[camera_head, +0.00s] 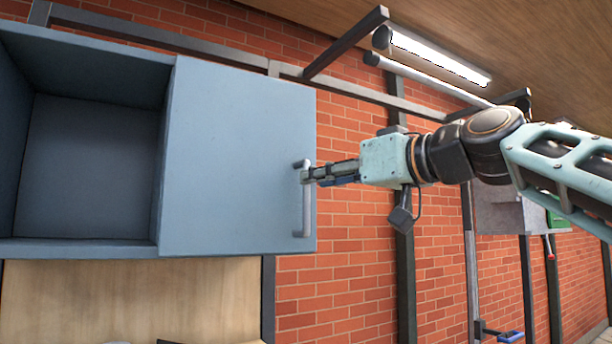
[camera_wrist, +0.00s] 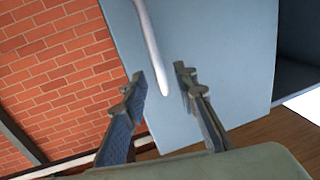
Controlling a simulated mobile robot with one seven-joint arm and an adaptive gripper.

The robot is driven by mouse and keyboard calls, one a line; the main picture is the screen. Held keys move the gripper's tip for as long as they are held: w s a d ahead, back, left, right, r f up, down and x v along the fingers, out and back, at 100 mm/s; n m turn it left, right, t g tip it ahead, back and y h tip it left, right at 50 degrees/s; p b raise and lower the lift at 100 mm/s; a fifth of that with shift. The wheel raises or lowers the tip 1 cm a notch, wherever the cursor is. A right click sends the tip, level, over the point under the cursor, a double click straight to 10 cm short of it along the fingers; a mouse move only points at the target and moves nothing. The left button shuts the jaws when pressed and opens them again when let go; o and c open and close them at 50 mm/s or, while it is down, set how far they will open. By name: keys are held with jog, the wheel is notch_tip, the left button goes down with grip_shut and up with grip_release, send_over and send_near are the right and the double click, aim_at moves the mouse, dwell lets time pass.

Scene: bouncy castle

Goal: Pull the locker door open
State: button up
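The locker door (camera_head: 235,150) is a flat light-blue panel on the right part of the blue locker. A grey vertical bar handle (camera_head: 306,215) is mounted near its right edge. My gripper (camera_head: 308,175) reaches in from the right, its fingertips at the upper part of the handle. In the wrist view the door (camera_wrist: 215,50) fills the upper middle, and the handle (camera_wrist: 151,40) runs down between my two fingertips (camera_wrist: 160,74). The fingers are apart, with gaps visible on both sides of the handle. I cannot tell whether either finger touches it.
An open, empty-looking locker compartment (camera_head: 85,160) lies left of the door. A red brick wall (camera_head: 350,290) stands behind, with dark metal posts and rails (camera_head: 404,270). A grey box (camera_head: 500,215) is on the right. A lit tube lamp (camera_head: 435,55) hangs above.

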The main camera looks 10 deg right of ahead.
jog(key=shift+p+x, duration=0.5)
jog(key=shift+x, duration=1.8)
grip_shut()
